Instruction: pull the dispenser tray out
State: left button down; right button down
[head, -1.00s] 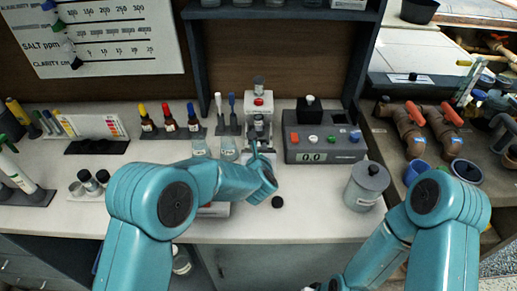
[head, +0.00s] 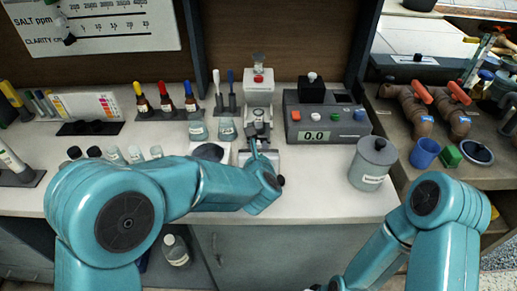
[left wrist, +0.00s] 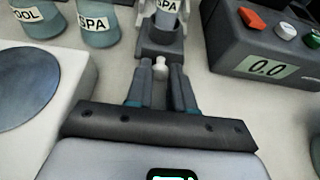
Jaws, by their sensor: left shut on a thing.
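The dispenser (head: 258,93) is a pale upright stand with a red button, at the back middle of the counter. A small labelled SPA vial stands at its foot, also visible in the left wrist view (left wrist: 167,18). The dark dispenser tray (left wrist: 160,42) lies under the vial, with a small pale knob (left wrist: 160,70) on its near side. My left gripper (head: 255,143) is in front of the dispenser, its fingers (left wrist: 161,78) on either side of the knob and shut on it. In the head view my fingers partly hide the tray. My right arm shows at the lower right; its gripper is out of view.
A grey meter (head: 326,122) reading 0.0 stands right of the dispenser. A white device with a round dark plate (left wrist: 28,93) and several bottles are close on the left. A lidded grey jar (head: 373,165) stands at right. The counter in front is clear.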

pick_arm(q)
jog(key=shift+r, duration=0.25)
jog(key=c, duration=1)
grip_release()
jog(key=shift+f, duration=0.1)
jog(key=b+v, duration=0.2)
jog(key=v, duration=1.4)
jog(key=shift+s, duration=0.2)
jog(key=shift+s, duration=0.1)
